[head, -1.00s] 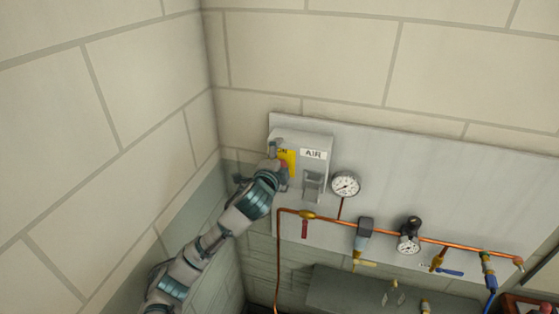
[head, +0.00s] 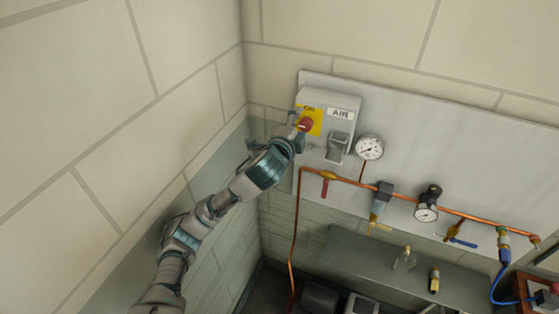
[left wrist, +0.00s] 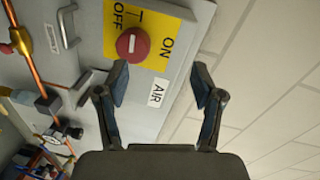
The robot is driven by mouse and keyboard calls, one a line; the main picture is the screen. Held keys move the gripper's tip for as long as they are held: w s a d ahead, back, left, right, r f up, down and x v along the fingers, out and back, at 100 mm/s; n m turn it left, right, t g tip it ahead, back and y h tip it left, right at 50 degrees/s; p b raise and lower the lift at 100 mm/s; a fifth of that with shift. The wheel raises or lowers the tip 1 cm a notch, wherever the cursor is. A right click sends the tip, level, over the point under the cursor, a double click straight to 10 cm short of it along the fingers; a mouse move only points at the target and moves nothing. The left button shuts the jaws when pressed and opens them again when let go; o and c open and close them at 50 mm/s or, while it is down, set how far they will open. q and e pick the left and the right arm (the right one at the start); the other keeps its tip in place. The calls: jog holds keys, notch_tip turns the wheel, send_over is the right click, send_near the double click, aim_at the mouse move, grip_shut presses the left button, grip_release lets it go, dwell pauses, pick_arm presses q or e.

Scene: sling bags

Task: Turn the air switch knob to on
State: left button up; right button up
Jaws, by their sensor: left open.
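The air switch knob (head: 306,125) is round and red with a white bar, on a yellow plate (head: 317,119) on a grey box (head: 345,101) labelled AIR. In the left wrist view the knob (left wrist: 132,44) sits on the plate (left wrist: 152,56) between the words OFF and ON. I cannot tell which word the bar points to. My left gripper (head: 298,131) is at the left side of the knob, open and empty. My right gripper is not in view.
A metal latch (head: 337,147) and a pressure gauge (head: 369,148) are right of the knob. A copper pipe (head: 400,195) with valves runs below. A grey shelf (head: 352,252) is lower down. The left wall (head: 150,110) stands beside my left arm.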

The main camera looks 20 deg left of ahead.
pick_arm(q)
jog(key=s+d+b, duration=0.1)
jog(key=s+b, duration=0.3)
jog(key=s, duration=1.1)
jog(key=shift+s+b, duration=0.3)
jog(key=shift+b, duration=0.05)
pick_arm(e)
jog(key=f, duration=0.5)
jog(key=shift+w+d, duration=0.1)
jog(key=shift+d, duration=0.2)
